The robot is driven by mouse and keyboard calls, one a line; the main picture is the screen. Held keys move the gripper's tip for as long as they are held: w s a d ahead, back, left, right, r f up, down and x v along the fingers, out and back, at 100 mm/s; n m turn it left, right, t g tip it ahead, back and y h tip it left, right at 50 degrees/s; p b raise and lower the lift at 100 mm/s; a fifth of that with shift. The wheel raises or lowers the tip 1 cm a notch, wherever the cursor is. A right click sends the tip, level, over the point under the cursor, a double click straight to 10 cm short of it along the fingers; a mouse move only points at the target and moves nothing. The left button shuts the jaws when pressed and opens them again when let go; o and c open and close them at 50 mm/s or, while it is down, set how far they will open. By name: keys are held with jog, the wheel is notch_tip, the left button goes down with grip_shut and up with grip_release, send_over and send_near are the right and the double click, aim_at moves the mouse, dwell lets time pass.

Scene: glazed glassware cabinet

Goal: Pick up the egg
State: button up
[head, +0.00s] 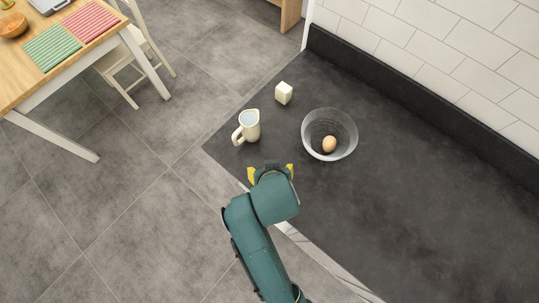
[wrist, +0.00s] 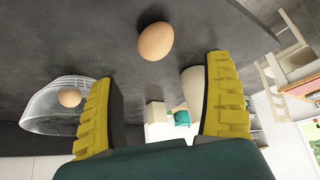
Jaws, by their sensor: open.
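In the wrist view a brown egg (wrist: 156,41) lies on the dark counter, ahead of my gripper (wrist: 159,68) and in line with the gap between its fingers. The yellow-padded fingers are open, with nothing between them. In the head view my gripper (head: 271,172) is over the counter's edge, and this egg is not visible, apparently hidden by my arm. A second brown egg (head: 329,144) sits inside a clear glass bowl (head: 347,148). The wrist view also shows the bowl (wrist: 40,110) and its egg (wrist: 69,97) to the left.
A white jug (head: 250,126) stands just beyond my gripper, and a small cream block (head: 284,93) stands farther back. The dark counter (head: 420,200) is clear to the right. A tiled wall (head: 470,45) borders it; a wooden table (head: 35,85) and chair are far left.

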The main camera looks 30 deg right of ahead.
jog(key=shift+x, duration=1.15)
jog(key=f, duration=0.1)
jog(key=f+b, duration=0.1)
jog(key=f, duration=0.1)
jog(key=w+f, duration=0.1)
jog(key=shift+d+f, duration=0.4)
jog(key=shift+w, duration=0.2)
jog(key=c, duration=0.8)
